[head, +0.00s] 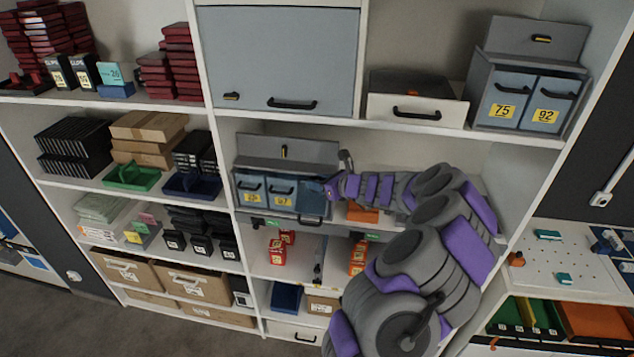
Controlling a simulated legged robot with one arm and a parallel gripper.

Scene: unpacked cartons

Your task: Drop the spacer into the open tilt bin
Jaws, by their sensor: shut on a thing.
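A grey tilt-bin unit (285,152) stands on the middle shelf of the centre bay, with blue-grey bins and yellow number labels along its front. Its right-hand bin (312,206) looks tilted open, with its black handle lower than those of the two bins to its left. My gripper (331,190) is small in view at the end of my arm, just above and at the right side of this open bin. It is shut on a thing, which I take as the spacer. The spacer itself is too small or hidden to make out.
Another tilt-bin unit (528,92) stands on the upper shelf, labelled 75 and 92. An orange item (362,214) lies under my arm, right of the lower bins. Shelf boards and uprights bound the space around my arm.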

